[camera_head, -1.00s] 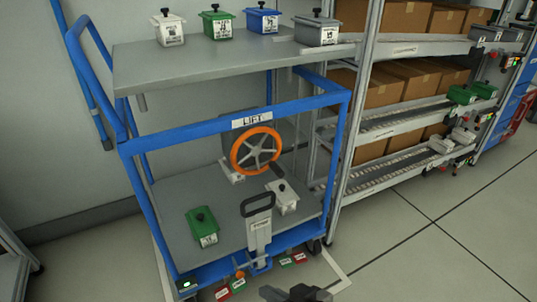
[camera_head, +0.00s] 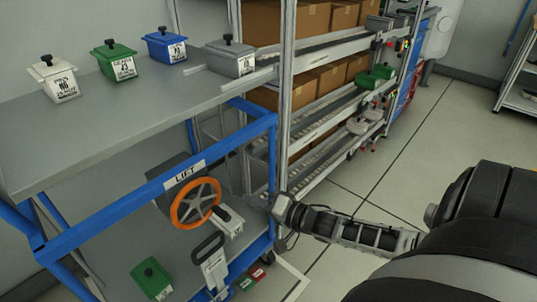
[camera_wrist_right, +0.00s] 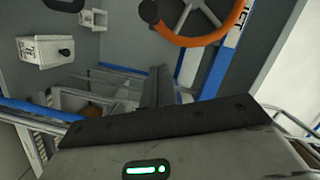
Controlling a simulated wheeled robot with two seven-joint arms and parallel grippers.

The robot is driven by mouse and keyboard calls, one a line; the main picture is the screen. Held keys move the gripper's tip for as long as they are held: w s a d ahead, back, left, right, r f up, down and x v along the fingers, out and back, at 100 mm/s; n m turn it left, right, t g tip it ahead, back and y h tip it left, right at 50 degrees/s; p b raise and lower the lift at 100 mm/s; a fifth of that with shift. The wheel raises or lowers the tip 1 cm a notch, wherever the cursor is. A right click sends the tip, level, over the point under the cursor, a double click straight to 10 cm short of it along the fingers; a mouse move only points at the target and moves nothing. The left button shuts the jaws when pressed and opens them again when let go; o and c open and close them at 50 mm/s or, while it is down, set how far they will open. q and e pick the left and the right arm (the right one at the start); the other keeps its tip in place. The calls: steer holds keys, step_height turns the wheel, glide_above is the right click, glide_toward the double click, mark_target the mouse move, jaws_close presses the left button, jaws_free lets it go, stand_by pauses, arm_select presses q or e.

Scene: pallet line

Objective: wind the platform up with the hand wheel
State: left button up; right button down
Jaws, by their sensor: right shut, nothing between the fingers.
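The hand wheel (camera_head: 196,202) has an orange rim, grey spokes and a dark handle knob at its lower right. It sits under the LIFT sign (camera_head: 186,173) on the blue-framed cart. The cart's grey upper platform (camera_head: 100,135) carries several lidded boxes. My right gripper (camera_head: 280,207) is shut and empty, to the right of the wheel and apart from it. In the right wrist view the wheel (camera_wrist_right: 200,38) shows at the top, beyond the shut right fingers (camera_wrist_right: 157,85). My left gripper is out of view.
A white box (camera_head: 230,220), a green box (camera_head: 151,279) and an upright black-handled lever (camera_head: 208,250) are close to the wheel. A shelf rack (camera_head: 288,100) with cartons stands right of the cart. The floor (camera_head: 420,120) further right is clear.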

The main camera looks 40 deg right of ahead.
steer(key=shift+w+a+f, duration=0.35)
steer(key=shift+a, duration=0.4)
steer(key=shift+w+a+f, duration=0.3)
steer(key=shift+w+a, duration=0.05)
steer(key=shift+a, duration=0.35)
steer(key=shift+w+a+f, duration=0.35)
steer(key=shift+a, duration=0.4)
steer(key=shift+a, duration=0.1)
